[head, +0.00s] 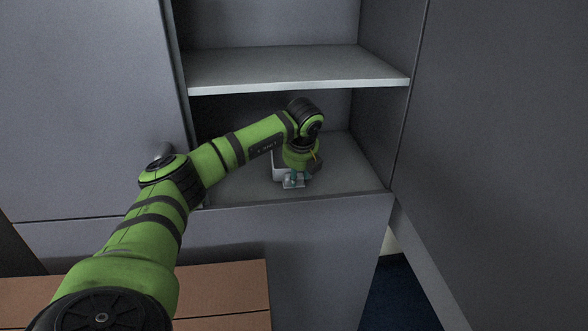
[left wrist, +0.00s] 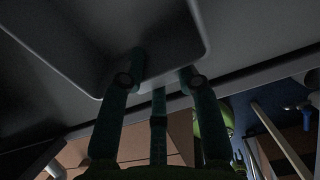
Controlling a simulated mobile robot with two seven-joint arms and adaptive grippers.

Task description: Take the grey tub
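A grey tub (left wrist: 110,45) fills the upper left of the left wrist view, with a rounded corner and a pale rim. In the head view a small light grey part, likely of the tub (head: 277,172), shows beside my left gripper (head: 294,179) in the lower cabinet compartment; my wrist hides the rest. In the left wrist view my gripper's teal fingers (left wrist: 158,85) reach up to the tub's edge. Two outer fingers overlap the tub in the picture and the middle one ends near its rim. I cannot tell whether they grip it. My right gripper is not in view.
A shelf board (head: 300,68) lies just above my left wrist, and cabinet walls stand on both sides. The compartment floor (head: 345,172) is clear to the right of the gripper. A brown wooden surface (head: 225,290) is below left.

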